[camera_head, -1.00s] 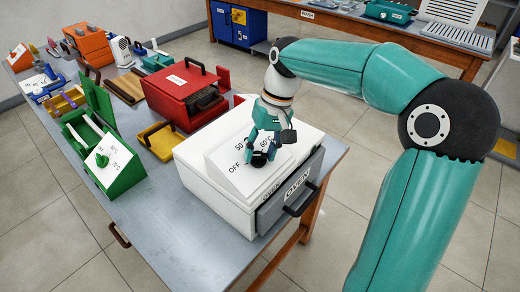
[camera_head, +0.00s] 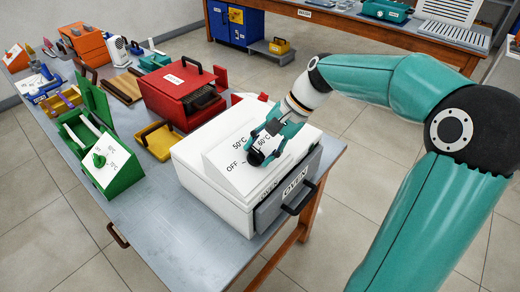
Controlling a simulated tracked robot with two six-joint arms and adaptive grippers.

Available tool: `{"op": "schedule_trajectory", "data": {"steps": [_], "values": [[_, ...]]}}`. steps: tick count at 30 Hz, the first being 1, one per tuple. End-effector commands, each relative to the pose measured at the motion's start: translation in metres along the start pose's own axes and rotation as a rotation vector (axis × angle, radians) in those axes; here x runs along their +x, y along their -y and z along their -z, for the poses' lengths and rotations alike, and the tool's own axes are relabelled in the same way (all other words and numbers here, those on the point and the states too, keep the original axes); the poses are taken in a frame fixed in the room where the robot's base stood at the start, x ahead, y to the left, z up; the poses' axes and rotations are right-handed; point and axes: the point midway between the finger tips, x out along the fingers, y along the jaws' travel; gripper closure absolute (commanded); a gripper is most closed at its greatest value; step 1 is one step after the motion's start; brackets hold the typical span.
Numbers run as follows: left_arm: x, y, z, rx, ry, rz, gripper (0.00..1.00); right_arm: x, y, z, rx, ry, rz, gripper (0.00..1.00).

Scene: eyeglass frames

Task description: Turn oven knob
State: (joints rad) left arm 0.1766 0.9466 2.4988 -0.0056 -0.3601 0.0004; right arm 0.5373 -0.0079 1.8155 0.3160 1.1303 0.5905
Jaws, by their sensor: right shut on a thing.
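The white oven (camera_head: 205,192) stands near the front right edge of the grey table, its grey drawer front (camera_head: 268,214) and black handle facing right. Its sloped panel carries the marks OFF, 50°C and 60°C. The dark oven knob (camera_head: 256,157) sits on this panel, partly hidden by my right gripper (camera_head: 262,150). My right gripper is shut on the knob, with the arm reaching in from the right and the wrist tilted up to the right. My left gripper is not in view.
A green box with a dial (camera_head: 120,175), a yellow tray (camera_head: 158,142) and a red box (camera_head: 165,101) stand left of and behind the oven. The table (camera_head: 165,235) is bare in front of the oven. Another table with tools stands at the back.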

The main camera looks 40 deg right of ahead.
Motion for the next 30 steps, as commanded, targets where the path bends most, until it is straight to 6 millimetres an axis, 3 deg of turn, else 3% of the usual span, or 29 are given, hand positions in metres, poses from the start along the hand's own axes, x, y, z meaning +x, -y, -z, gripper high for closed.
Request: {"op": "schedule_trajectory", "data": {"steps": [21,22,26,30], "values": [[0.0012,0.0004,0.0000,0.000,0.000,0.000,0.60,-0.0005,0.0004,0.0005,0.083,-0.001,0.043,0.89],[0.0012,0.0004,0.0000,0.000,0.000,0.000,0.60,-0.0006,0.0004,0.0005,0.083,-0.002,0.043,0.51],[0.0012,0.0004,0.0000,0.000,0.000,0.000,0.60,-0.0006,0.0002,0.0005,0.083,-0.002,0.042,0.31],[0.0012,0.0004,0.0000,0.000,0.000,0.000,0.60,-0.0005,-0.0002,0.0005,0.083,-0.001,0.040,0.31]]}}
